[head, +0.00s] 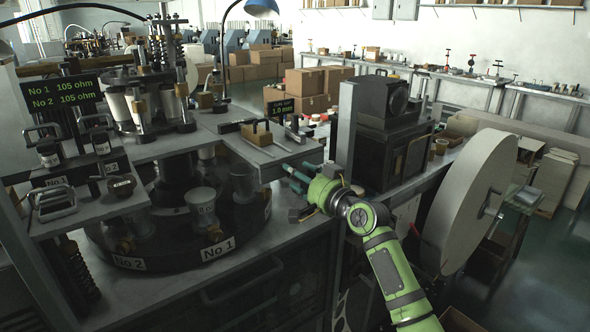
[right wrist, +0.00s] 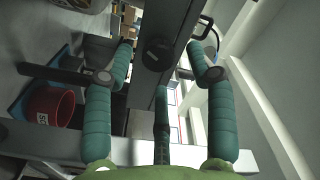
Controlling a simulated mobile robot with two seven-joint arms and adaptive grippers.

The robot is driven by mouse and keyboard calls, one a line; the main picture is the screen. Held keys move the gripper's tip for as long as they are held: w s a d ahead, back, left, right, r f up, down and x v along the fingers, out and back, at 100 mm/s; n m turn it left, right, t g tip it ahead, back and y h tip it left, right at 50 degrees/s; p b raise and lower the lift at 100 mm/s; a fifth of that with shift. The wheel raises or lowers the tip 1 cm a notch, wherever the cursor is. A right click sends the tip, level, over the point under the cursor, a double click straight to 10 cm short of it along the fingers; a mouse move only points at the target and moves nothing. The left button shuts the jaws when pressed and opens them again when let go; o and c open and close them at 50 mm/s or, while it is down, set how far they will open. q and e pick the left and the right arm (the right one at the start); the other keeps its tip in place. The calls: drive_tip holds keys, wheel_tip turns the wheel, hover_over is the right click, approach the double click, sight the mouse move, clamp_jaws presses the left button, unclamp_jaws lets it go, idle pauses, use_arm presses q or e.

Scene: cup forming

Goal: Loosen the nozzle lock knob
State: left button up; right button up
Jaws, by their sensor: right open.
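My right gripper (head: 287,176) is open in the head view, its teal fingers pointing left beside the machine's side table. In the right wrist view the right gripper (right wrist: 158,50) has its fingers spread, with a round dark knob (right wrist: 157,54) on a grey bar seen between the fingertips. The fingers appear apart from the knob, though the exact distance is unclear. I cannot tell for certain that it is the nozzle lock knob. In the head view the knob cannot be made out. My left gripper is not in view.
The forming machine's round base (head: 180,250) with No 1 and No 2 labels fills the left. A dark boxy unit (head: 385,145) stands behind my right gripper, and a large paper roll (head: 465,195) is right of my arm. A red pot (right wrist: 50,107) is at left in the wrist view.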

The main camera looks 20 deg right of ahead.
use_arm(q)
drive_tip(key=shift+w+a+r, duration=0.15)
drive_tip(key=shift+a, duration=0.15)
use_arm(e)
drive_tip(key=shift+x, duration=1.05)
drive_tip(key=shift+s, duration=0.1)
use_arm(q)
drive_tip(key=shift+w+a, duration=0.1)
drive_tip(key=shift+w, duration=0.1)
use_arm(e)
clamp_jaws()
